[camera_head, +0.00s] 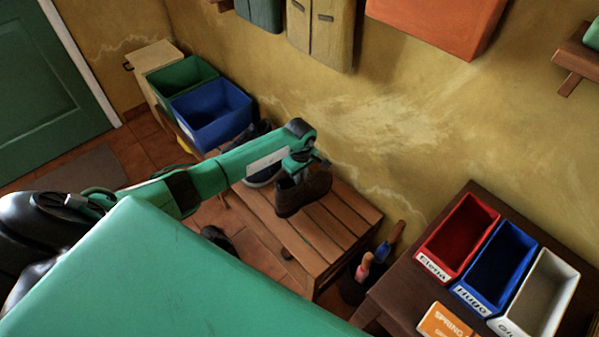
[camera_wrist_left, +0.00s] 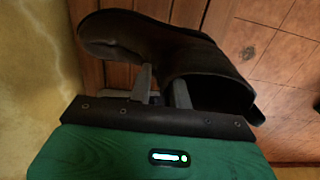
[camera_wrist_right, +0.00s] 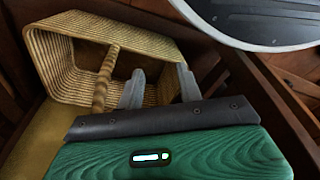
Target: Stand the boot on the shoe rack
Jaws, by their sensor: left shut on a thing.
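The dark brown boot (camera_head: 303,194) is upright over the front part of the slatted wooden shoe rack (camera_head: 345,213), sole down. I cannot tell whether the sole touches the slats. My left gripper (camera_head: 297,170) comes down on it from above. In the left wrist view its fingers (camera_wrist_left: 163,95) are shut on the wall of the boot's shaft (camera_wrist_left: 210,88), with one finger at the opening. The boot's toe points to the upper left there. My right gripper shows only in the right wrist view, where its fingers (camera_wrist_right: 161,88) are apart and empty.
Dark blue shoes (camera_head: 262,175) sit behind the boot on the rack. Another dark shoe (camera_head: 214,237) is on the floor. A side table carries red (camera_head: 455,240), blue and white bins. A woven basket (camera_wrist_right: 100,45) lies near my right gripper. Rack slats right of the boot are bare.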

